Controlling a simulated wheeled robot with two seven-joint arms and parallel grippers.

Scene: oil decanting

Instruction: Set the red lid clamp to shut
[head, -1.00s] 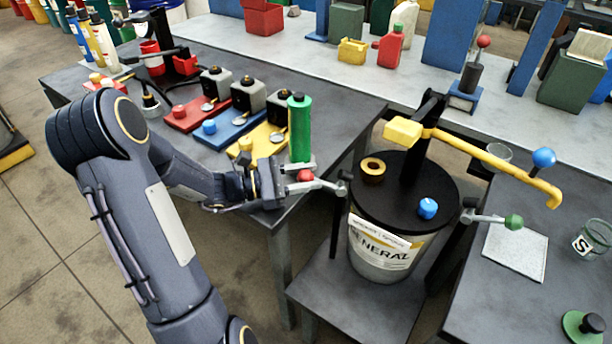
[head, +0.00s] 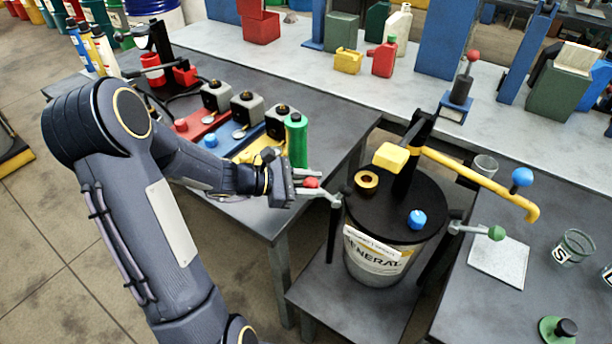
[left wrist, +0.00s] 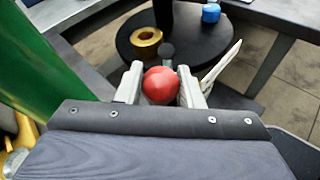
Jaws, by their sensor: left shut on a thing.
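The red lid clamp's ball knob (head: 311,183) sits on the left side of the drum (head: 372,258), its grey lever pointing out to the left. My left gripper (head: 310,186) is shut on this knob. In the left wrist view the red knob (left wrist: 161,85) is between the two fingers (left wrist: 162,88), with the black lid (left wrist: 195,30) beyond. The opposite clamp has a green knob (head: 496,233) and sticks out to the right of the drum. My right gripper is not in view.
A green cylinder (head: 297,140) stands just behind my left gripper, close to it. A yellow pipe (head: 480,180) with a blue knob (head: 522,177) reaches over the lid to the right. A blue cap (head: 417,219) and a brass ring (head: 367,181) are on the lid.

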